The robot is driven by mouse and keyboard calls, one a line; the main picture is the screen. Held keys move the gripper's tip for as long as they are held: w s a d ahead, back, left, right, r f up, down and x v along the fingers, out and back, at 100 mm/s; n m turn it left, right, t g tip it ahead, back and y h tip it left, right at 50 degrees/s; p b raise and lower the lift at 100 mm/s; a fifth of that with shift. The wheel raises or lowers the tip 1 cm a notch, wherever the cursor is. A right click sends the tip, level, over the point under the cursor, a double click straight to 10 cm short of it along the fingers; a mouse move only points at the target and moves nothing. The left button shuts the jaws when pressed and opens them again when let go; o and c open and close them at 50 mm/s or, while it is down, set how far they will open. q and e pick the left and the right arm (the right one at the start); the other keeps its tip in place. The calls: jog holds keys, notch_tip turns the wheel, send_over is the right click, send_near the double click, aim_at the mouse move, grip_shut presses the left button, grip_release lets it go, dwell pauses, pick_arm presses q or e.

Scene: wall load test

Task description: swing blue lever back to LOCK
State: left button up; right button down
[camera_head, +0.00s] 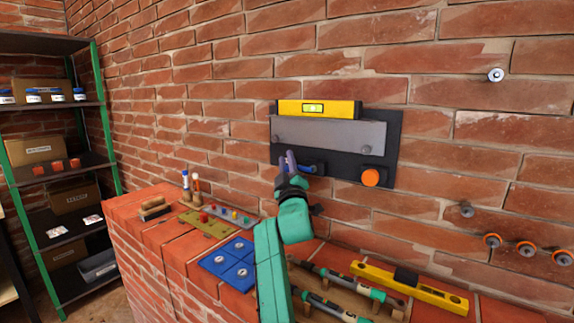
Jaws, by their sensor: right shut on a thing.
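The blue lever (309,168) sits on the lower left part of a dark wall plate (394,130), below a grey bar (340,134). My right gripper (288,161) is at the lever's left part, its purple fingers shut on it and hiding some of it. The visible part of the lever points right, roughly level. No LOCK marking can be read. My left gripper is not in view.
An orange knob (370,177) sits on the plate right of the lever. A yellow level (318,109) rests on the grey bar. The brick ledge below holds a blue tile (229,262), tools and another yellow level (430,290). Shelves (50,160) stand at left.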

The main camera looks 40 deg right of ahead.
jog(key=c, duration=0.8)
grip_release()
jog(key=shift+o, duration=0.2)
jog(key=b+v, duration=0.3)
jog(key=v, duration=1.1)
jog(key=shift+s, duration=0.25)
jog(key=shift+a+f, duration=0.1)
jog(key=shift+a, duration=0.05)
